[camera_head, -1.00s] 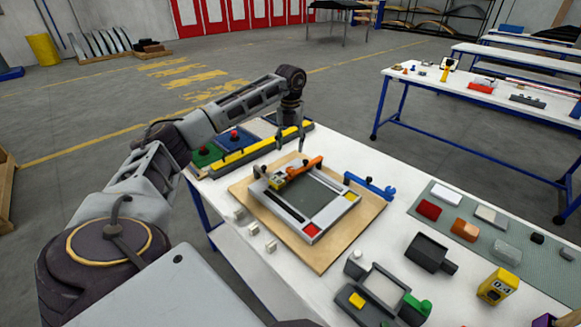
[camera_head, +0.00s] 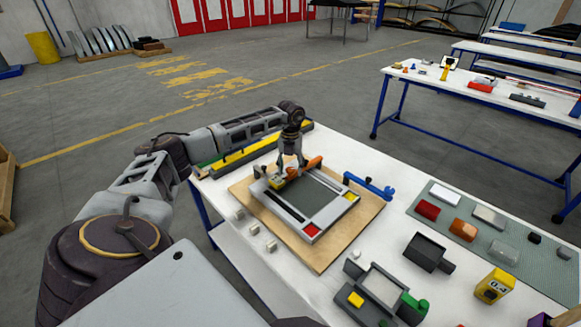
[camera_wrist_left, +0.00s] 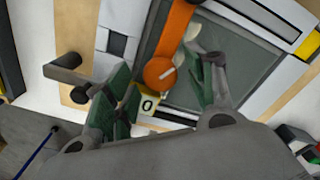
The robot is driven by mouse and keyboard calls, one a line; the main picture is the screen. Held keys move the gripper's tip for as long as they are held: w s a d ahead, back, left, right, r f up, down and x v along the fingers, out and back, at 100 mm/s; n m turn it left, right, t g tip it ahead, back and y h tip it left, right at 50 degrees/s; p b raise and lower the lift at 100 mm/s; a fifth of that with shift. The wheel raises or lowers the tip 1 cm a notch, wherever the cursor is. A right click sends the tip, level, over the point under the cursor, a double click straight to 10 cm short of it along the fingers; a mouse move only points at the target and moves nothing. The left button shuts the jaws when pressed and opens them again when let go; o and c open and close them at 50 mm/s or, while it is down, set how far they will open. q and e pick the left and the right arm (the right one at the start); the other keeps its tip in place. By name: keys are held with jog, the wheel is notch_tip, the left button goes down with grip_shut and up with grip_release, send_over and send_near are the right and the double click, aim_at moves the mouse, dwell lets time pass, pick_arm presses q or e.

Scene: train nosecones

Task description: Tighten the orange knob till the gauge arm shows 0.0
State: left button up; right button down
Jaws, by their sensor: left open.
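An orange clamp-like part (camera_head: 312,163) lies across the far side of a grey frame (camera_head: 262,205) on a wooden board (camera_head: 322,262). In the left wrist view the orange arm (camera_wrist_left: 178,28) ends in a round orange knob (camera_wrist_left: 158,74) with a white line on it. A pale yellow gauge label reading 0 (camera_wrist_left: 148,104) shows just below the knob; other marks are hidden. My left gripper (camera_head: 290,168) points down over the knob. In the wrist view its open green-padded fingers (camera_wrist_left: 160,80) stand on either side of the knob, seemingly not touching it. My right gripper is not visible.
A blue clamp (camera_head: 372,188) lies at the board's far right. Several small blocks and a dark boxy device (camera_head: 428,251) stand to the right, with a green-handled fixture (camera_head: 382,287) in front.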

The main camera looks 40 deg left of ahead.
pick_arm(q)
jog(key=c, duration=1.1)
jog(key=shift+o, duration=0.2)
